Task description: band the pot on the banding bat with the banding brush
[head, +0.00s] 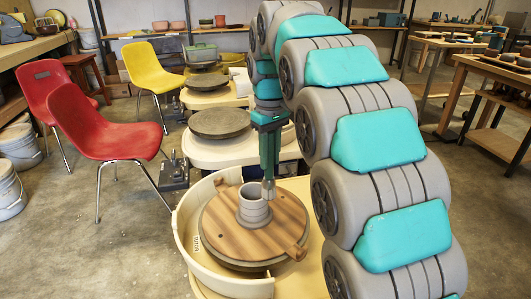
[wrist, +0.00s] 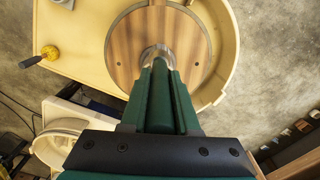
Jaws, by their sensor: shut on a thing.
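A small grey ringed pot (head: 254,207) stands upright on the round wooden banding bat (head: 228,235), near its middle. The striped bat (wrist: 125,45) also shows in the wrist view, with the pot mostly hidden behind my fingers. My gripper (head: 268,183) points down at the right side of the pot, shut on a thin thing that looks like the banding brush, mostly hidden by the fingers. Its pale end is close beside the pot wall. I cannot tell whether it touches. In the wrist view my gripper (wrist: 158,58) covers the middle of the bat.
A cream splash pan (head: 188,245) curves around the bat's left and front. Another wheel (head: 220,123) stands behind. Red chairs (head: 100,130) and a yellow chair (head: 150,68) are at the left.

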